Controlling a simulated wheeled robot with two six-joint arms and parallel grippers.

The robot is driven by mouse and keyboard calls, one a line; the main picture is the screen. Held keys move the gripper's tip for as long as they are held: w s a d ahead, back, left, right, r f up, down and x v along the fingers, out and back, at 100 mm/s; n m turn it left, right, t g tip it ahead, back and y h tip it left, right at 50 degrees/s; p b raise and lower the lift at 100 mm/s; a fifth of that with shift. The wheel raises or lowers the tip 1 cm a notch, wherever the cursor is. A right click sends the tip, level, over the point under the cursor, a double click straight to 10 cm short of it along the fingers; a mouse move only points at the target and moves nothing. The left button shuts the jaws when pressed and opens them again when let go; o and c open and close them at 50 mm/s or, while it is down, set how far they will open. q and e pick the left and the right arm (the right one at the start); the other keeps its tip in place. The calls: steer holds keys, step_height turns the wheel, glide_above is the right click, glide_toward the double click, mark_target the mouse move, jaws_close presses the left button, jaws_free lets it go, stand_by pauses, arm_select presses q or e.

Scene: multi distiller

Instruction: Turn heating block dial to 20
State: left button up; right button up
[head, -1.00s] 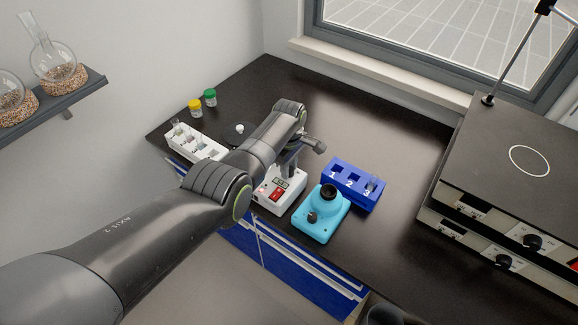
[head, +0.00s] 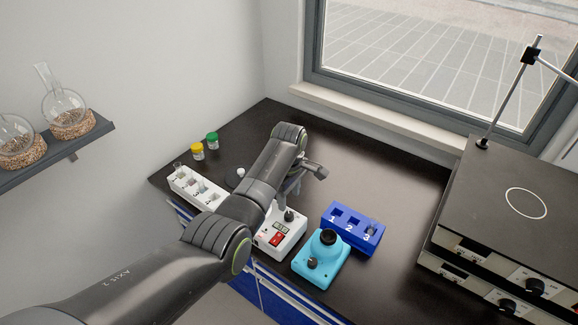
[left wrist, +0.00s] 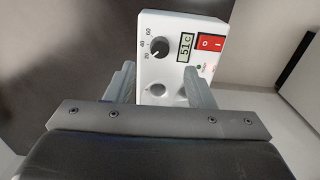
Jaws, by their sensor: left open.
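The heating block (head: 281,238) is a white box with a red switch, a small display and a black dial (head: 289,216). In the left wrist view the dial (left wrist: 160,47) has a white pointer mark that appears to point towards the 20 of its 20, 40, 60 scale. The display (left wrist: 186,47) reads 51c. My left gripper (head: 290,194) is over the block; in the left wrist view its open fingers (left wrist: 159,72) are spread apart, with the dial beyond their tips and nothing between them. My right gripper is not in view.
A turquoise device (head: 318,262) with a black top stands right of the block, before a blue numbered rack (head: 354,228). A white tube rack (head: 196,188) is on the left, with yellow-capped (head: 198,151) and green-capped (head: 212,140) jars behind. The back of the bench is clear.

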arm_select(q)
step_height(320, 180, up, 10)
steer(key=b, duration=0.1)
steer(key=shift+r, duration=0.15)
stand_by(0.4)
